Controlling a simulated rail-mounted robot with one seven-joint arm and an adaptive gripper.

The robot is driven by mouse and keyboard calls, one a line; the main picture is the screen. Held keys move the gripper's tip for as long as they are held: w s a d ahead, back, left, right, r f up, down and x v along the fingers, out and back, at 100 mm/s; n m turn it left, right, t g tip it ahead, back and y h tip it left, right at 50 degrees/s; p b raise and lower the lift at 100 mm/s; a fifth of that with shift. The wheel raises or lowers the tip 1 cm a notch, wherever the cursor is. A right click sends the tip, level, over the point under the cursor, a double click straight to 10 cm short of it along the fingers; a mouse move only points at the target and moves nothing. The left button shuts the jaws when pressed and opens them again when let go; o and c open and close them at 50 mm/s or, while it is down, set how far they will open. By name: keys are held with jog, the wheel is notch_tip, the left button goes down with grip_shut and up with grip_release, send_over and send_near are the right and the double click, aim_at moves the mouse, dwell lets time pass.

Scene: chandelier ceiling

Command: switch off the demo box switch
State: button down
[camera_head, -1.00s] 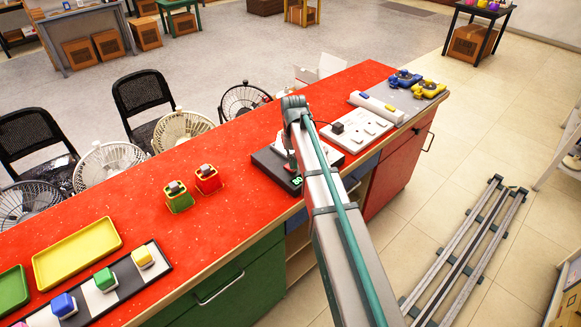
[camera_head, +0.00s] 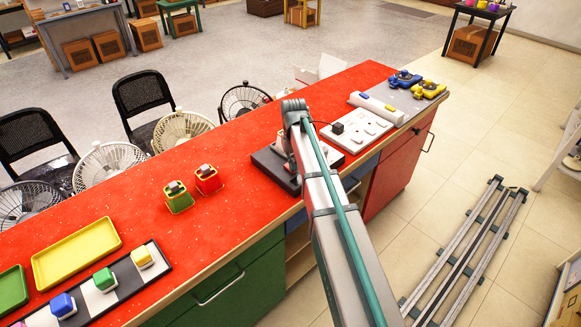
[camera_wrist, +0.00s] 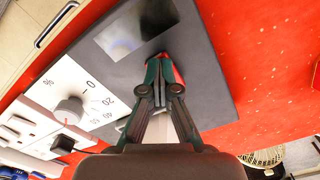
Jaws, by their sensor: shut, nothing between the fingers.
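The demo box is a dark flat box on the red counter, partly behind my arm in the head view (camera_head: 267,161). In the wrist view its dark top (camera_wrist: 205,88) carries a grey blank display (camera_wrist: 122,38). A red switch part (camera_wrist: 177,76) shows just behind my fingertips and is mostly hidden by them. My gripper (camera_wrist: 160,62) is shut and empty, its tips at the switch; I cannot tell whether they touch it. In the head view the arm hides most of the gripper.
Beside the display is a white panel with a grey knob (camera_wrist: 70,108) and printed numbers. A white board (camera_head: 357,130) with a black block stands further right on the counter. Green and red containers (camera_head: 178,197) stand to the left, with clear counter between.

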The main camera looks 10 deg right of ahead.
jog(key=shift+r, duration=0.1)
jog(key=shift+r+p, duration=2.3)
jog(key=shift+r, duration=1)
